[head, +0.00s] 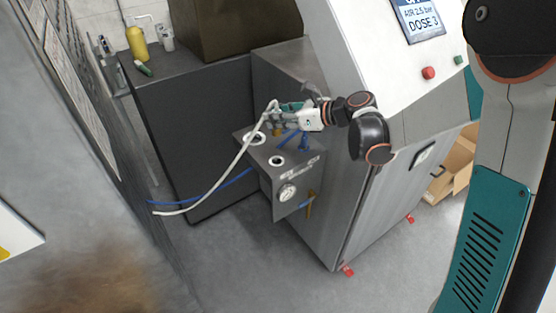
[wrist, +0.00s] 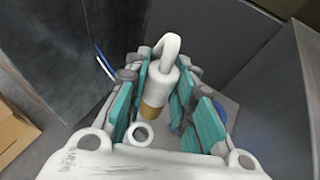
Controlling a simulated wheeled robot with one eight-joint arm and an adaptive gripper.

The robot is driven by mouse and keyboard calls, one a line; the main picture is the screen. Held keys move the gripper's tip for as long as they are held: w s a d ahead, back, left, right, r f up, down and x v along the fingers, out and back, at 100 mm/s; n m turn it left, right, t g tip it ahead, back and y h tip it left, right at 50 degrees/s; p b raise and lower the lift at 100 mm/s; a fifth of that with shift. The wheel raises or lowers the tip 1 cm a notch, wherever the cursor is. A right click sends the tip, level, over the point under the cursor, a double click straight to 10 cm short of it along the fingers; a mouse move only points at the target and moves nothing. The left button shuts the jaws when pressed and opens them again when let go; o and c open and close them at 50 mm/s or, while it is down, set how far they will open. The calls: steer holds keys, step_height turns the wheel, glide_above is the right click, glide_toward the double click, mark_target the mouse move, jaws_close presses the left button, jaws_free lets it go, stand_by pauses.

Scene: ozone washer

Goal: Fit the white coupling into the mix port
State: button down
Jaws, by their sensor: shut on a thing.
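My gripper (head: 280,114) is shut on the white coupling (wrist: 161,83), above the grey port block (head: 308,160) in the head view. In the wrist view the coupling sits between the teal finger pads. Its brass end (wrist: 154,112) points down, and a white hose (head: 226,172) bends away from its top. A white-ringed port (head: 254,138) and a smaller white-ringed port (head: 276,161) are on the block's top. One white ring (wrist: 140,133) shows beside the brass end in the wrist view; the coupling appears apart from it. The labels are too small to read, so I cannot tell which is the mix port.
A blue hose (head: 228,184) runs left from the block. A gauge (head: 287,193) and a brass valve (head: 310,205) are on its front. The washer cabinet (head: 350,215) stands close on the right. A yellow bottle (head: 137,43) stands on the counter. Floor in front is clear.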

step_height(320, 180, down, 15)
steer(key=b, duration=0.5)
steer(key=shift+r, duration=0.3)
steer(key=c, duration=1.4)
jaws_free()
steer(key=shift+o, duration=0.2)
